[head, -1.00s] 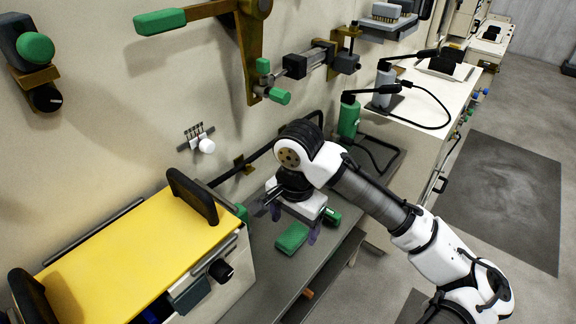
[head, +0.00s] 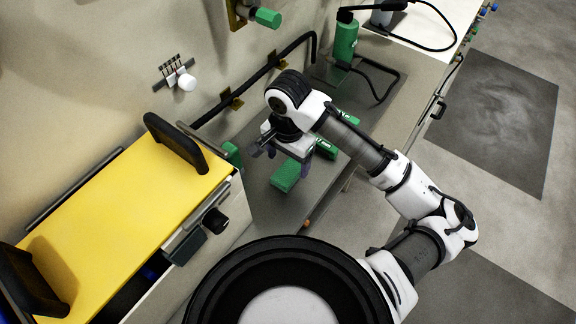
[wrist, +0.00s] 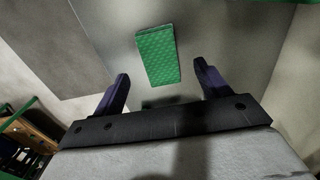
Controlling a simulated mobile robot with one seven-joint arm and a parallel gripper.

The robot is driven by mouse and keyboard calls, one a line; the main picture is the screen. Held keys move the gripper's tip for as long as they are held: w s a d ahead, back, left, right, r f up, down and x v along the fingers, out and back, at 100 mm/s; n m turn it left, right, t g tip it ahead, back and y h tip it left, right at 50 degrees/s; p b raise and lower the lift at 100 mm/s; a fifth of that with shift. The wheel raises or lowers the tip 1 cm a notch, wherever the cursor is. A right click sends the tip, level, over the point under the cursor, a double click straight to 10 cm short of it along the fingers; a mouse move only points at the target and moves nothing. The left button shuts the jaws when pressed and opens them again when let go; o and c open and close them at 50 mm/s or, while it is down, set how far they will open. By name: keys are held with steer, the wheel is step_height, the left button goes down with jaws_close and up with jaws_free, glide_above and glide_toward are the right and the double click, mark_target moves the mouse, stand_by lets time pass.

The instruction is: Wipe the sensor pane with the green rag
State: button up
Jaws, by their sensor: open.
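The green rag (head: 286,176) is a folded, textured green block lying on the grey worktop. It also shows in the wrist view (wrist: 157,56), ahead of and between the fingers. My gripper (head: 279,164) is open and empty, above the worktop close to the rag. In the wrist view its two dark purple fingers (wrist: 161,88) stand apart, with the rag beyond their tips and not between them. I cannot make out the sensor pane for certain in these frames.
A yellow-topped machine (head: 130,232) with black handles stands left of the worktop (head: 262,208). A green bottle (head: 345,42) stands at the back. Other green items (head: 327,149) lie just behind my gripper. A black rail (head: 262,75) runs along the wall.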

mark_target(288, 171)
steer(key=shift+f, duration=2.25)
steer(key=c, duration=0.9)
steer(key=o, duration=0.5)
steer(key=shift+o, duration=0.2)
steer(key=shift+r+p, duration=0.4)
steer(key=shift+p, duration=0.2)
steer(key=shift+c, duration=0.4)
steer(key=c, duration=0.7)
